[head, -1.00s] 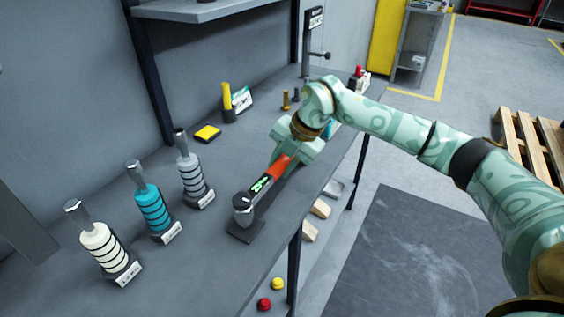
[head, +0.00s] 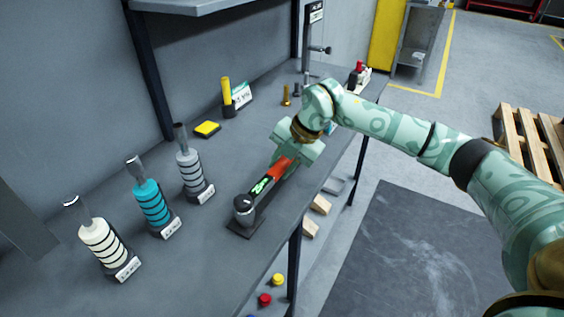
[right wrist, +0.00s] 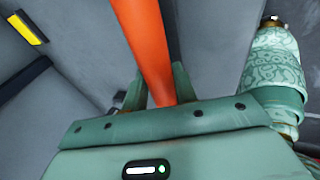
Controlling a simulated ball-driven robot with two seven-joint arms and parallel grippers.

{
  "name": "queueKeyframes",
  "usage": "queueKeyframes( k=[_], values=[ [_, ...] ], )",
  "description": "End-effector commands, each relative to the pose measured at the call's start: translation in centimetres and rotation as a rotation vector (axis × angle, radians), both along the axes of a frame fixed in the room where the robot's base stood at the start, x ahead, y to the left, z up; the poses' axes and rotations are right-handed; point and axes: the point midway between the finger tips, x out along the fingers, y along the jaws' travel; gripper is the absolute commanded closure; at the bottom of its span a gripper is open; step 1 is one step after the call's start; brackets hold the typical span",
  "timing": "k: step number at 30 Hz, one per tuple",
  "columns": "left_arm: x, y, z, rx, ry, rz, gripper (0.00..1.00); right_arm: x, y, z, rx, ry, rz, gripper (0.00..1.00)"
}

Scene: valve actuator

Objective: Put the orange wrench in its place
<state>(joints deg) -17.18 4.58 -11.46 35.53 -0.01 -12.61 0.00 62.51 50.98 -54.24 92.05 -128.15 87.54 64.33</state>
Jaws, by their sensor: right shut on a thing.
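The orange wrench (head: 281,166) has an orange handle, a dark middle with a green display, and a grey head at its lower left end. My right gripper (head: 285,155) is shut on the handle end. The head end is over a dark flat holder (head: 243,229) on the bench; I cannot tell whether it touches it. In the right wrist view the orange handle (right wrist: 150,50) runs up from between the fingers of my right gripper (right wrist: 158,88). My left gripper is not in view.
The grey bench (head: 190,262) carries white (head: 102,243), teal (head: 152,205) and grey (head: 188,165) ringed tools on labelled stands at the left. A yellow block (head: 207,129) and a yellow-handled tool (head: 227,95) stand behind. The bench's front edge is close on the right.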

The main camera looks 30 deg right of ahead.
Motion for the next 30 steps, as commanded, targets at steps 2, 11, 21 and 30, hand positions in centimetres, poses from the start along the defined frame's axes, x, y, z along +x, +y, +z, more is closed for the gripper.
queueKeyframes(
  k=[2, 11, 21, 30],
  values=[
    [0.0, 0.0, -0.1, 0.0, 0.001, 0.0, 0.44, 0.0, 0.0, -0.1, 0.001, -0.002, 0.0, 1.0],
    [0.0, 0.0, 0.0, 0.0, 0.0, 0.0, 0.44, 0.0, 0.0, -0.1, 0.001, -0.001, 0.0, 0.47],
    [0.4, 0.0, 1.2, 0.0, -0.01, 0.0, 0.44, -0.8, -1.2, 3.3, -0.001, -0.005, -0.002, 0.47],
    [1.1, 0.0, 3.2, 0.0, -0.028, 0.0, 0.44, -2.9, -3.9, 10.8, 0.0, -0.007, -0.002, 0.47]
  ],
)
